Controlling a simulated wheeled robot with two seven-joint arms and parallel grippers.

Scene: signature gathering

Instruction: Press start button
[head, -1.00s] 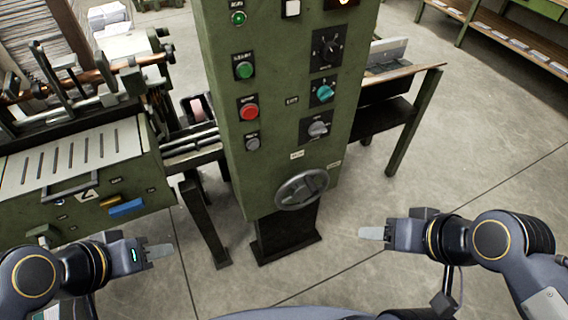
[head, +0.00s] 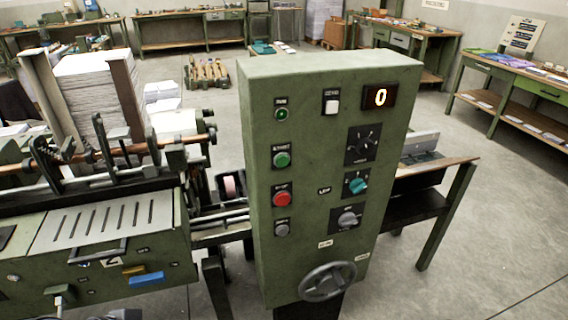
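A green control cabinet (head: 309,255) stands upright in the middle of the head view. The green start button (head: 282,160) is on the left column of its front, below a small green lamp (head: 281,114). A red stop button (head: 282,199) sits under the start button, with a grey button (head: 282,230) below that. Nothing covers the start button. Neither of my grippers is in view.
A lit display (head: 380,97) reads 0, beside a white button (head: 332,107). Knobs and a handwheel (head: 327,281) are on the panel. A machine (head: 100,230) adjoins at left, a side table (head: 435,170) at right. Open floor lies at right.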

